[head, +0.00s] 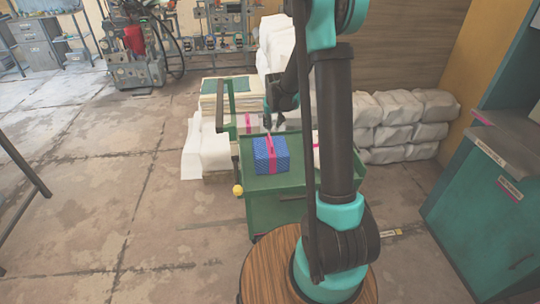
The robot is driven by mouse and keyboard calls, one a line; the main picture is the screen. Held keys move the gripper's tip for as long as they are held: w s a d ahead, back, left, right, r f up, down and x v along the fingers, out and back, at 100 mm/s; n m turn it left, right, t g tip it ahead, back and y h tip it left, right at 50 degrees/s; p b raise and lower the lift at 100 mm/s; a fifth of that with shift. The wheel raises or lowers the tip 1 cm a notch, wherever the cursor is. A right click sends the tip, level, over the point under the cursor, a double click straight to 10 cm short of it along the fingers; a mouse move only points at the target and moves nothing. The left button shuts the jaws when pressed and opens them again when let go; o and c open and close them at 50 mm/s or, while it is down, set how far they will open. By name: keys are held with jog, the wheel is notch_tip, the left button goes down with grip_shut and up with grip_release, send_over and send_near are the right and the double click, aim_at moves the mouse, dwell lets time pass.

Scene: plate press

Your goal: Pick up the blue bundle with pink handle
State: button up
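The blue bundle (264,158) is a box-like block with a pink band and a pink handle (270,146) on top. It sits on the green cart (288,183) in the middle of the head view. My gripper (281,119) is dark and small in this view, above and just behind the bundle, pointing down. It looks apart from the bundle, but how far above it is I cannot tell. Whether its fingers are open or shut is too small to make out. My arm hides the right part of the cart.
Pale stacks with pink bands stand behind the bundle, partly hidden. White wrapped packs (393,130) are piled behind right. A teal cabinet (490,205) stands at the right. A yellow knob (238,190) sticks out at the cart's left. The floor at left is largely clear.

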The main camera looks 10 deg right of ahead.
aim_at(270, 140)
jog(key=x, duration=1.4)
jog(key=shift+w+f, duration=0.2)
jog(key=shift+f, duration=0.1)
jog(key=shift+f, duration=0.25)
dwell(0.4)
grip_shut()
dwell(0.3)
